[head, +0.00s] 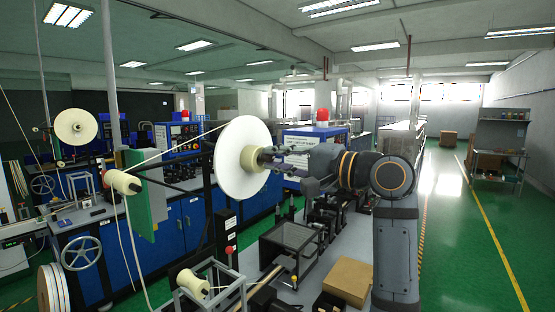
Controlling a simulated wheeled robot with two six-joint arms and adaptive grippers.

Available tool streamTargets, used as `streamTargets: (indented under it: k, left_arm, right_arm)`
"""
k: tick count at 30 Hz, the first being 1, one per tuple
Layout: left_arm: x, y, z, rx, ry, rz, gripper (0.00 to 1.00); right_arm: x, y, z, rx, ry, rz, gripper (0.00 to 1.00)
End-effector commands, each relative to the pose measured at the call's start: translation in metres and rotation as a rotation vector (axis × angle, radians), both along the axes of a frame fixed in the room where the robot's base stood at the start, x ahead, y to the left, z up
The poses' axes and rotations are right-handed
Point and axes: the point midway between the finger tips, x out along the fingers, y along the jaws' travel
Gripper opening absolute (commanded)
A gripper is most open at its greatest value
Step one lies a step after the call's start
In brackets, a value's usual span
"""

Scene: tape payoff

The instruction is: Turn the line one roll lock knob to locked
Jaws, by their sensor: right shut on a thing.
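A large white roll (235,150) stands upright on its holder in the middle of the head view, with a cream hub at its centre facing right. My right gripper (268,155) comes in from the right and is shut at this hub, on the roll lock knob. The fingers cover the knob, so its pointer and its locked or unlocked position cannot be read. White tape runs from the roll to a cream guide roller (123,182) on the left. My left gripper is not in view.
Blue machine cabinets (195,215) stand behind the roll. Below are a black wire-sided bin (290,243), a cardboard box (348,281) and a lower cream spool (193,282). Another white roll (76,126) is at far left. The green aisle at right is clear.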

Motion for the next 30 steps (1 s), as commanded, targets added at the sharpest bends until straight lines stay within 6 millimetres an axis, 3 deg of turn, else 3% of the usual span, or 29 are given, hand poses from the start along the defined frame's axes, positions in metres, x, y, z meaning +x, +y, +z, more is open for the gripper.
streamTargets:
  k: [1, 6, 16, 30]
  left_arm:
    - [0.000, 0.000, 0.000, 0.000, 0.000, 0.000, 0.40]
    - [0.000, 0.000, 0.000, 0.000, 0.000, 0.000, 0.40]
    - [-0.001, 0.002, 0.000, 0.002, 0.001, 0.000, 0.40]
    - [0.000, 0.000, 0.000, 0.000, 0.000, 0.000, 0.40]
  right_arm:
    - [0.000, 0.000, -0.001, -0.001, 0.002, 0.000, 0.22]
    - [0.000, 0.000, -0.001, -0.002, 0.001, 0.000, 0.42]
    - [-0.002, -0.004, 0.000, -0.002, -0.001, -0.002, 0.42]
    - [-0.059, -0.084, -0.003, -0.006, 0.001, -0.005, 0.42]
